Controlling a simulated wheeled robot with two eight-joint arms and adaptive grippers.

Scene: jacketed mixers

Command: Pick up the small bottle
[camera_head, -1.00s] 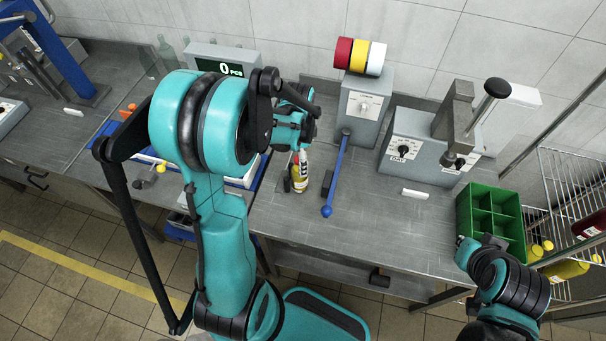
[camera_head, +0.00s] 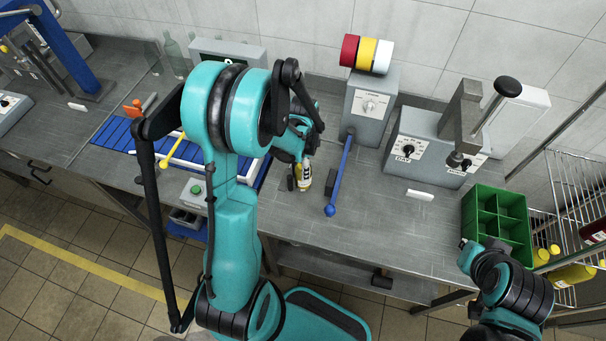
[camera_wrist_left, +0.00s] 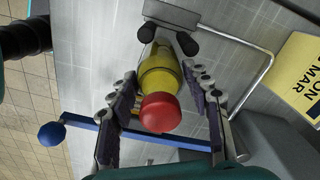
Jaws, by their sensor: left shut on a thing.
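The small bottle (camera_head: 304,178) is yellow with a black-and-white label and stands about upright over the bench, just left of the blue-knobbed lever. In the left wrist view the bottle (camera_wrist_left: 160,75) shows its red cap towards the camera, between the two fingers. My left gripper (camera_head: 300,155) is shut on it from above and hides the cap in the head view. The gripper's fingers (camera_wrist_left: 165,115) flank the bottle in the wrist view. I cannot tell whether its base touches the bench. My right gripper (camera_head: 466,250) is at the lower right, its jaws unclear.
A blue lever (camera_head: 340,175) stands close right of the bottle, in front of a grey box (camera_head: 368,105) with coloured rolls. A dial press (camera_head: 430,145) and a green crate (camera_head: 497,222) are further right. A blue slatted tray (camera_head: 118,132) lies left. The bench front between is clear.

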